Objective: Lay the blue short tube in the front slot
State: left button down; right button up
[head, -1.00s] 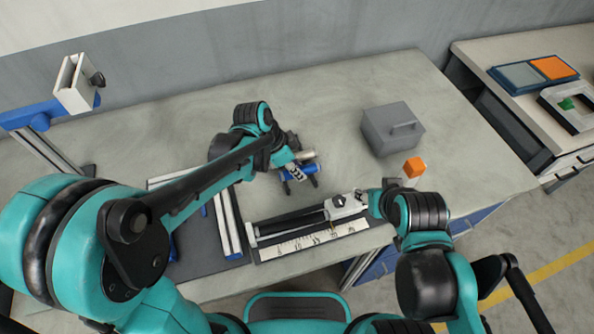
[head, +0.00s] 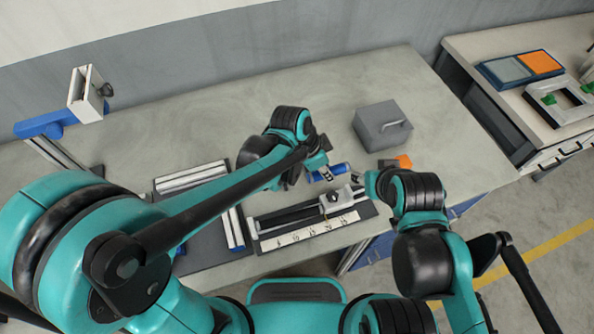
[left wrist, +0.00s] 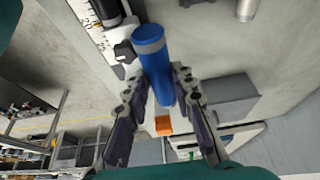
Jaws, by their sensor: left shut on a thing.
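The blue short tube (head: 339,169) is held by my left gripper (head: 318,177) above the table, behind the measuring rig. In the left wrist view the tube (left wrist: 155,65), with a grey band near its upper end, lies between the two fingers (left wrist: 160,95), which are shut on it. My right gripper (head: 370,187) is beside the rig's right end, close to the light block; its fingers are too small to judge. A frame of light rails (head: 236,230) on a dark base stands at left, partly hidden by my left arm. I cannot tell which part is the front slot.
The measuring rig with a ruler strip (head: 312,230) and a sliding block (head: 335,202) lies at the front middle. A grey box with a handle (head: 382,128) and an orange block (head: 403,160) are at right. A silver cylinder (left wrist: 246,9) lies on the table.

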pick_arm(q)
jog(key=w+a+f+b, duration=0.1)
jog(key=a+f, duration=0.1)
jog(key=a, duration=0.1)
jog(key=w+a+f+b, duration=0.1)
jog(key=w+a+f, duration=0.1)
jog(key=a, duration=0.1)
jog(key=w+a+f+b, duration=0.1)
jog(key=w+a+f, duration=0.1)
jog(key=shift+w+a+f, duration=0.15)
jog(key=shift+a+f, duration=0.15)
jog(key=shift+a, duration=0.1)
jog(key=shift+f+b, duration=0.75)
jog(key=shift+f, duration=1.15)
jog(key=shift+f, duration=0.15)
jog(key=c, duration=1.3)
grip_release()
